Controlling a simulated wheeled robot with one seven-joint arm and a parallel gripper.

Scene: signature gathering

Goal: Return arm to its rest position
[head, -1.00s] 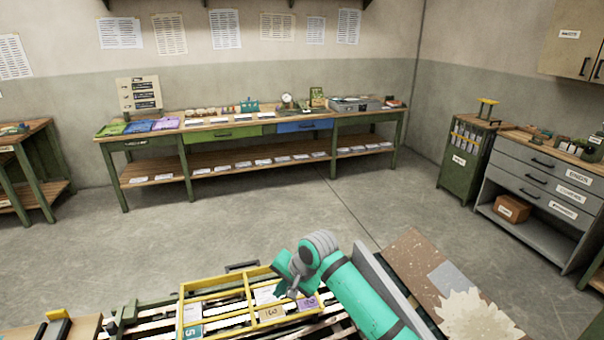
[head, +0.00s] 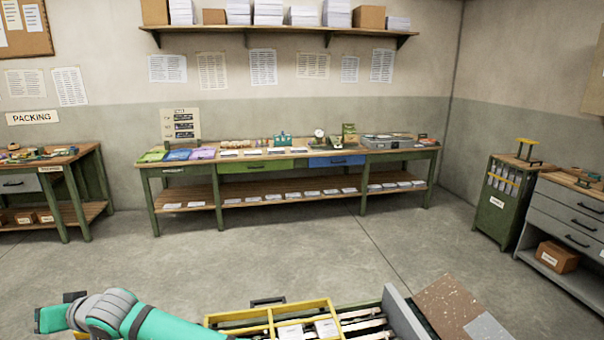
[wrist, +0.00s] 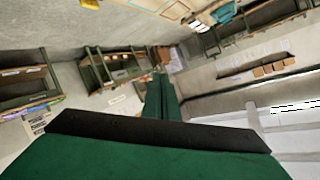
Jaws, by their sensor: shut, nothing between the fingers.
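My teal and grey arm (head: 140,318) shows at the lower left of the head view, bent over to the left. In the wrist view my gripper (wrist: 162,92) shows as narrow green fingers beyond a black bar. The fingers are together with nothing between them, and they are in open air over the room. The wrist view is tilted, with benches and shelves seen at a slant. The gripper's fingertips cannot be made out in the head view.
A yellow divided frame (head: 268,316) with papers stands close in front, beside a grey-edged brown board (head: 455,308). A long green workbench (head: 290,163) stands at the back wall. A packing table (head: 75,158) is at left, drawers (head: 565,215) at right. The floor between is clear.

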